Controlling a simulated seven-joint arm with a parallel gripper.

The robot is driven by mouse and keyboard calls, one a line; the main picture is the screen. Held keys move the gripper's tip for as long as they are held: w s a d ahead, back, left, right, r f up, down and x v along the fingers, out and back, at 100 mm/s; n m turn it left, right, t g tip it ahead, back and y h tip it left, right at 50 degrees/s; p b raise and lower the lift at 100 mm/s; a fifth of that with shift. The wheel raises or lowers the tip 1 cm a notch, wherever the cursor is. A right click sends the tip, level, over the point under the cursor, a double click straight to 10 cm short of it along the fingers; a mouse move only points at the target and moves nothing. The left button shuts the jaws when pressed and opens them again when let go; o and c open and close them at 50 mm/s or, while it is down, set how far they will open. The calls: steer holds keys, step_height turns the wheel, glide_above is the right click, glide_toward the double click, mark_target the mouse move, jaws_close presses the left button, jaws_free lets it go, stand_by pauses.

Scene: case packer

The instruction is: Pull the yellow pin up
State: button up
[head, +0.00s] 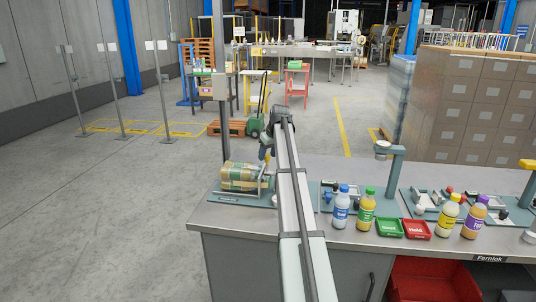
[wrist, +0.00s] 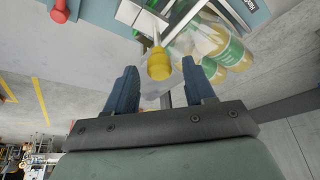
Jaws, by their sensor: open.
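The yellow pin shows in the wrist view as a rounded yellow knob (wrist: 159,65) on a thin pale stem, beside a metal bracket. My gripper (wrist: 158,72) is open, with one dark blue finger on each side of the knob in the picture. A gap shows on both sides, and I see no contact. How far the knob reaches in between the fingers is hard to tell. In the head view my gripper (head: 266,153) hangs over the right end of a wrapped bottle pack (head: 240,178). I cannot make out the pin clearly there.
The bottle pack also shows close to the right finger in the wrist view (wrist: 222,45). A red knob (wrist: 61,10) stands at upper left there. On the bench (head: 240,216) are a blue-labelled bottle (head: 341,208), other bottles, and green (head: 389,228) and red (head: 417,229) trays.

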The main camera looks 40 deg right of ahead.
steer(key=v, duration=1.4)
steer(key=shift+w, duration=0.15)
